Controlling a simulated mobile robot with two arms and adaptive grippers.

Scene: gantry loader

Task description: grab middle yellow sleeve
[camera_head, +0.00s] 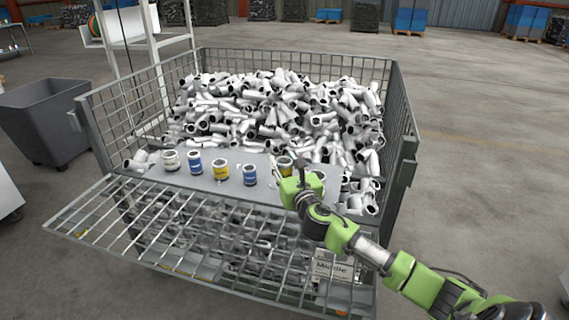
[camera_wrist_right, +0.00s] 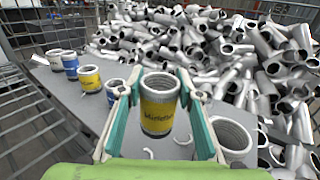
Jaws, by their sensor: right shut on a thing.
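My right gripper (camera_head: 290,174) is shut on a yellow sleeve (camera_head: 284,162) with dark lettering and a pale rim. In the right wrist view the fingers (camera_wrist_right: 159,82) press on both sides of this sleeve (camera_wrist_right: 158,110), which is upright and looks raised off the grey board (camera_wrist_right: 125,135). Another yellow sleeve (camera_head: 220,171) stands on the board with a blue sleeve (camera_head: 195,163) to its left and a second blue one (camera_head: 249,176) to its right. A white sleeve (camera_head: 170,160) stands at the left end. My left gripper is out of view.
A white sleeve (camera_wrist_right: 232,138) stands right of the held one. The wire basket (camera_head: 407,150) is heaped with grey pipe fittings (camera_head: 285,105) behind the board. Its front mesh flap (camera_head: 85,222) is folded outward. A dark bin (camera_head: 45,120) stands left.

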